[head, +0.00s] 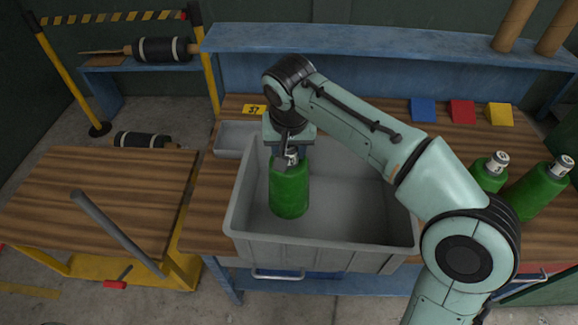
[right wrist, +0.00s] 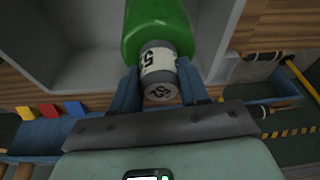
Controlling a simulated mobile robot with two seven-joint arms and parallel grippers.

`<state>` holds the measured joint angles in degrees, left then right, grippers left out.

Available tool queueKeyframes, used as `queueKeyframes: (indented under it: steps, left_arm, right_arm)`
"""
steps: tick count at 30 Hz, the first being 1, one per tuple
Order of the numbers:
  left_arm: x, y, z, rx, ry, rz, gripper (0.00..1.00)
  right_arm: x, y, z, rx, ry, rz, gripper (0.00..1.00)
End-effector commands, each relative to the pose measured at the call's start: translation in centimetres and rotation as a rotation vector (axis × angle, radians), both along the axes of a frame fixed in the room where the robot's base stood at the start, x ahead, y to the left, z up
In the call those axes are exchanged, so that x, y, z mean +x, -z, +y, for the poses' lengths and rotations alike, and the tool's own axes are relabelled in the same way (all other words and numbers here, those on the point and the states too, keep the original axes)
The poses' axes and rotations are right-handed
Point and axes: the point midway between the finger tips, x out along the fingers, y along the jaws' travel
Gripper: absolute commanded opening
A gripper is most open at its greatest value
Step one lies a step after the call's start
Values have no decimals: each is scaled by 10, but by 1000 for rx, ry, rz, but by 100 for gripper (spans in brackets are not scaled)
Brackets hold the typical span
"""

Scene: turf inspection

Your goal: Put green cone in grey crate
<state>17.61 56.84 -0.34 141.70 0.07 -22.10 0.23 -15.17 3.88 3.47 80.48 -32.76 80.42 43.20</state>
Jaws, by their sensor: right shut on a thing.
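The green cone (head: 290,190) looks like a green bottle with a grey neck and a white label. My right gripper (head: 289,155) is shut on its neck from above. The cone hangs upright inside the outline of the grey crate (head: 325,252); I cannot tell whether its base touches the crate floor. In the right wrist view the fingers grip both sides of the labelled neck, and the green body (right wrist: 160,25) points into the crate. Two similar green bottles (head: 537,190) stand to the right, one partly behind my arm. My left gripper is not in view.
The crate stands on a wooden bench, its inside otherwise empty where visible. A small grey tray (head: 238,138) sits by its back left corner. Blue (head: 423,110), red (head: 462,111) and yellow (head: 499,114) blocks lie at the back right.

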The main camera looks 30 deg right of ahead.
Motion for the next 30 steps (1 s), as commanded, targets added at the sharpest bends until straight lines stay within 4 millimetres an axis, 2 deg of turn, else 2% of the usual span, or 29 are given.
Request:
queueKeyframes:
  steps: [4,12,25,26,27,28,30]
  left_arm:
    - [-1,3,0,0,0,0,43]
    - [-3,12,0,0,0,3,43]
    - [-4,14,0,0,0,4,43]
    - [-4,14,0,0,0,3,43]
    - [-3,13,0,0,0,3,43]
    - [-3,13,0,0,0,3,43]
    - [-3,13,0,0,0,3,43]
  right_arm:
    - [0,9,0,0,1,-3,0]
    - [0,44,-1,0,1,-2,0]
    - [0,49,0,1,0,-4,0]
    - [0,50,0,0,1,0,51]
    - [0,50,0,0,1,0,64]
    - [0,49,0,0,1,0,70]
    - [0,49,0,0,1,0,70]
